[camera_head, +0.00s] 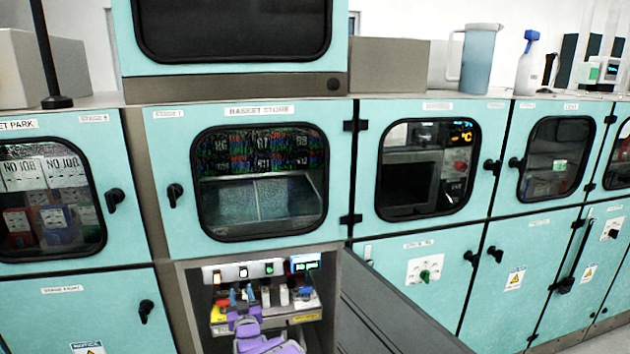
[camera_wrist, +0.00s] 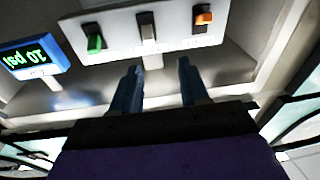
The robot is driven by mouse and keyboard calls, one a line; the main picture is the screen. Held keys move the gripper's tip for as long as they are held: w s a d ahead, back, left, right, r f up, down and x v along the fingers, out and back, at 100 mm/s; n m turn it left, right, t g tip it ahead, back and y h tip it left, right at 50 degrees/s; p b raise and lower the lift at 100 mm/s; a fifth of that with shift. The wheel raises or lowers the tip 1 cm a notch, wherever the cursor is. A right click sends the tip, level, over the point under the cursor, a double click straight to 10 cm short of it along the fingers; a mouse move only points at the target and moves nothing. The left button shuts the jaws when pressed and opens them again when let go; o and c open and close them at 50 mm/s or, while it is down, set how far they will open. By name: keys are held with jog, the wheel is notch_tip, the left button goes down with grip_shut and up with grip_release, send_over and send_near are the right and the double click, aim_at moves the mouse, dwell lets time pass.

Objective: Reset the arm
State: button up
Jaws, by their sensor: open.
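My gripper (camera_wrist: 160,76) shows in the wrist view with its two dark blue-grey fingers apart and nothing between them. It is inside a lit alcove, below a white switch panel (camera_wrist: 175,28) with a green, a grey and an orange rocker switch. The fingers look apart from the switches. In the head view my purple arm reaches into the open alcove (camera_head: 202,315) at the bottom middle; the fingertips are hard to make out there.
A blue display (camera_wrist: 35,57) reading 10 psi sits beside the switch panel. In the head view, small coloured handles stand on a shelf in the alcove. Teal cabinets with windows and black latches surround it. A dark grey surface (camera_head: 385,310) lies right of the alcove.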

jog(key=s+d+r+g+h, duration=0.25)
jog(key=d+r+g, duration=0.35)
jog(key=d, duration=0.6)
jog(key=s+d+r+m+g+h, duration=0.2)
jog(key=s+d+r+g, duration=0.15)
jog(key=s+d, duration=0.75)
jog(key=s+d+r+g, duration=0.1)
jog(key=s+d+g, duration=0.2)
jog(key=s, duration=1.3)
jog(key=s+d+r+m+g+h, duration=0.1)
jog(key=s+d+g, duration=0.3)
jog(key=s, duration=1.2)
jog(key=s+d+r+m+g, duration=0.1)
jog(key=s+d+g, duration=0.2)
jog(key=s, duration=1.3)
jog(key=d, duration=0.3)
jog(key=shift+d+r, duration=0.35)
jog(key=shift+d, duration=0.05)
jog(key=shift+w+g+h, duration=0.15)
jog(key=shift+g+h, duration=0.1)
